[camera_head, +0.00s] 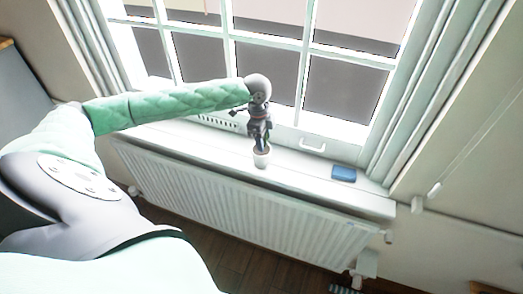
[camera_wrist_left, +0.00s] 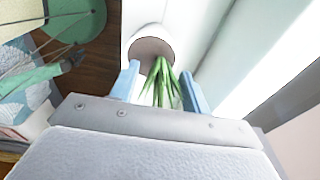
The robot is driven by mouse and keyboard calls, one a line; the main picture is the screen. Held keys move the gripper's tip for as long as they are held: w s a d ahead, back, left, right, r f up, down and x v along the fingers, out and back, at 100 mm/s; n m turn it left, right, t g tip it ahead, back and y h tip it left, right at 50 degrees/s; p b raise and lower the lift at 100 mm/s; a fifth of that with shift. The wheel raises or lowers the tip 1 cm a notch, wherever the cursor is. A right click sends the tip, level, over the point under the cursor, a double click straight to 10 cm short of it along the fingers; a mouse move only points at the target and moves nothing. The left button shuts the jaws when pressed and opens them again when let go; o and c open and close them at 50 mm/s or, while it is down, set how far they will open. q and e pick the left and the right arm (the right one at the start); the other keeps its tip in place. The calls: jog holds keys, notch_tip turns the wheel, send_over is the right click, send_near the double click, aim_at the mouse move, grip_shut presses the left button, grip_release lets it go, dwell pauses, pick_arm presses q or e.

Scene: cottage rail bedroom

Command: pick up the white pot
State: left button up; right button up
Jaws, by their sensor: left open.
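The white pot (camera_head: 261,157) stands upright on the window sill, under my left gripper (camera_head: 259,141). In the left wrist view the pot (camera_wrist_left: 147,36) shows its white rim and brown soil beyond the fingers, with green plant stems rising from it. My left gripper (camera_wrist_left: 162,88) is open, with its blue fingers on either side of the green stems. I cannot tell whether the fingers touch the stems. The gripper hides most of the plant in the head view. My right gripper is not in view.
The white sill (camera_head: 305,172) runs below the window, above a white radiator (camera_head: 245,212). A blue box (camera_head: 343,174) lies on the sill to the right of the pot. A white slotted basket (camera_head: 217,121) is to the left. The window stands close behind.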

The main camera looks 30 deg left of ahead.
pick_arm(q)
jog(key=shift+f, duration=0.2)
grip_shut()
jog(key=shift+r, duration=0.1)
